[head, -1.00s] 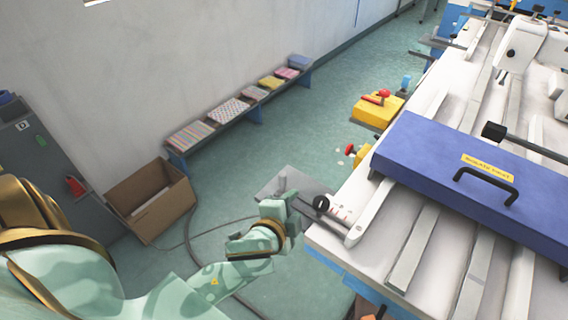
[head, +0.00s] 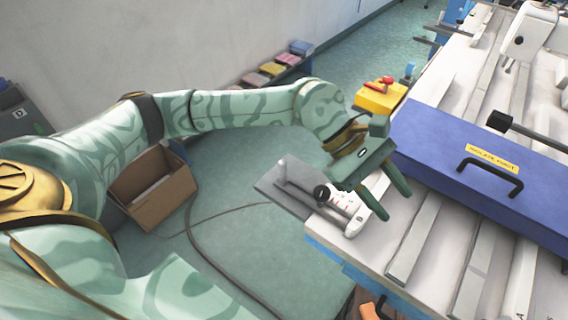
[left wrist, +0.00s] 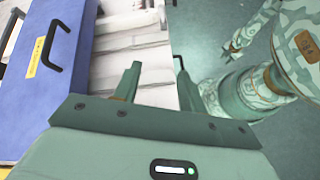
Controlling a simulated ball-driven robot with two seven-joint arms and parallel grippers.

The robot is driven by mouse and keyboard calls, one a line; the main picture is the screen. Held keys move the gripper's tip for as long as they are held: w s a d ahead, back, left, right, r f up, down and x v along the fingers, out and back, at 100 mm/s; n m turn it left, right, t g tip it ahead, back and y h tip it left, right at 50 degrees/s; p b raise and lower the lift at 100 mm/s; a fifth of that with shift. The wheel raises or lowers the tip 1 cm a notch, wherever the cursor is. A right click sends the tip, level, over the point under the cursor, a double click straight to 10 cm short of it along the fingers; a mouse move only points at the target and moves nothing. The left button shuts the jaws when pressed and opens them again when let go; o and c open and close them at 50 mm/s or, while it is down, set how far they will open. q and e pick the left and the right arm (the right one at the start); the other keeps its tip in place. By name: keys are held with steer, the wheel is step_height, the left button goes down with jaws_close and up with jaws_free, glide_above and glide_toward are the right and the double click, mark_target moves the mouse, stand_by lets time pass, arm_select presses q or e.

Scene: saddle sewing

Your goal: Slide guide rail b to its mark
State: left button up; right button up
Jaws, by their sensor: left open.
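Guide rail b appears to be the white rail (head: 356,221) at the table's near left edge. The letter on its end is too small to read surely. Its far part is hidden behind my gripper and the blue cover. Small red marks (head: 341,203) show beside it. My left gripper (head: 396,205) is open, its fingers pointing down over the table corner near the rail. I cannot tell whether they touch it. In the left wrist view its fingers show apart, with nothing seen between them. My other gripper (left wrist: 232,47) shows small there, away from the table.
A blue cover (head: 435,140) with a black handle (head: 489,178) lies across the table (head: 400,215). Grey rails (head: 415,240) run beside the white one. A black knob (head: 321,192) and grey plate (head: 275,185) jut out left. A cardboard box (head: 155,190) stands on the floor.

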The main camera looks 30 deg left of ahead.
arm_select(q)
steer(key=w+a+m+t+y, duration=0.1)
steer(key=w+a+y, duration=0.1)
steer(key=a+y, duration=0.35)
steer(key=w+a+m+y, duration=0.1)
steer(key=w+a+y, duration=0.15)
steer(key=a, duration=0.65)
steer(key=r+n+y, duration=0.1)
steer(key=r+y, duration=0.1)
steer(key=y, duration=0.1)
glide_above(282, 162)
step_height(282, 162, down, 16)
steer(key=b, duration=0.4)
